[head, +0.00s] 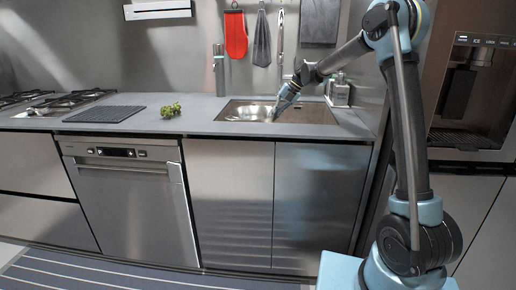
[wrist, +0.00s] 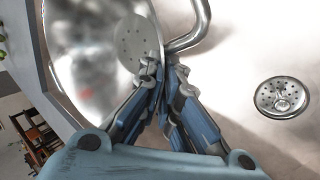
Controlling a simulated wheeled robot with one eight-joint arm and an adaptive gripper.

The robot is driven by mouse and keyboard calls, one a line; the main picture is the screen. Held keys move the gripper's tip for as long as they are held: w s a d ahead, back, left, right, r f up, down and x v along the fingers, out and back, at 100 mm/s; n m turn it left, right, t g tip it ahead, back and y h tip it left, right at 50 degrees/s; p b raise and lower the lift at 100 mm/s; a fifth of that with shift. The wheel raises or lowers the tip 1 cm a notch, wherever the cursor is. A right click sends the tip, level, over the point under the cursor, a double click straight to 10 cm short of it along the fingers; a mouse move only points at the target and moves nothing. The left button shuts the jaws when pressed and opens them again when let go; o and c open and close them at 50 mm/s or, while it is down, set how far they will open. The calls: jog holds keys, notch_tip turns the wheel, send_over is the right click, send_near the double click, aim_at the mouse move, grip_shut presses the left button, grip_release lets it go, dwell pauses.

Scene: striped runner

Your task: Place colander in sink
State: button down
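The colander (wrist: 95,45) is shiny metal with small holes and a curved handle; it fills the upper left of the wrist view. In the head view the colander (head: 245,112) shows as a bright shape in the left part of the sink (head: 310,114). My gripper (wrist: 164,75) has its fingers close together at the colander's rim, beside the handle, and appears shut on it. In the head view my gripper (head: 275,117) reaches down into the sink. The sink's drain (wrist: 282,97) is bare, right of the fingers. Whether the colander touches the sink floor is unclear.
A tall tap (head: 280,45) rises behind the sink. Green fruit (head: 171,109) and a dark ribbed mat (head: 104,114) lie on the counter to the left. Bottles (head: 339,90) stand behind the sink at the right. The counter between fruit and sink is clear.

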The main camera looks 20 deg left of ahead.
jog(key=f, duration=1)
jog(key=shift+a, duration=0.2)
jog(key=c, duration=1.8)
grip_release()
jog(key=shift+r, duration=0.1)
